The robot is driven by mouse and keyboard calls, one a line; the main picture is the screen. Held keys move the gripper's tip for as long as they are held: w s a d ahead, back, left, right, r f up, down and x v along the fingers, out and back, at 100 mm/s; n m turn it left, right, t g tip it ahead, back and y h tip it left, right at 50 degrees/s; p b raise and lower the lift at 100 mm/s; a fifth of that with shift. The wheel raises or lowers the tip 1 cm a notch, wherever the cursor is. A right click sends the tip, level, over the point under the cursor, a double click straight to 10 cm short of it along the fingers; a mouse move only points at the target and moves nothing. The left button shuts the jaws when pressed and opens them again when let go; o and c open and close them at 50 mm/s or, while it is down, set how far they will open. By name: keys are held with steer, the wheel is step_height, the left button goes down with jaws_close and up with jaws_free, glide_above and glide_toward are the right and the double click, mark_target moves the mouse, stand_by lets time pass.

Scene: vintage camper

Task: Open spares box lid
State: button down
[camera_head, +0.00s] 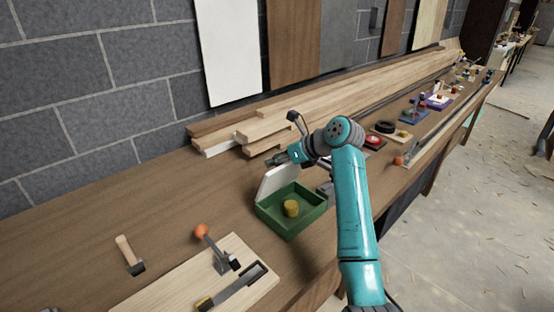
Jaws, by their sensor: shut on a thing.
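The spares box is a green open-topped box (291,226) on the wooden bench, left of my teal arm. Its pale lid (275,180) stands raised and tilted at the box's back left side. A yellow-brown round object (291,208) sits inside the box. My gripper (279,160) is at the upper edge of the lid and appears to touch it. It is shut on the lid, though the fingertips are small and partly hidden in this view.
A hammer (130,256) and a board (160,292) bearing an orange-knobbed lever (202,231) lie at the front left. Stacked planks (330,104) run along the wall behind my gripper. Several small items line the bench to the right. The bench's left part is mostly clear.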

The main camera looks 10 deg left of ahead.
steer(key=shift+d+f, duration=0.15)
steer(key=shift+f, duration=0.4)
steer(key=c, duration=0.8)
jaws_free()
steer(key=shift+o, duration=0.2)
steer(key=shift+r, duration=0.15)
steer(key=shift+r, duration=0.1)
steer(key=shift+d+r, duration=0.1)
steer(key=v, duration=1.1)
steer(key=shift+d, duration=0.25)
steer(key=shift+s+r, duration=0.1)
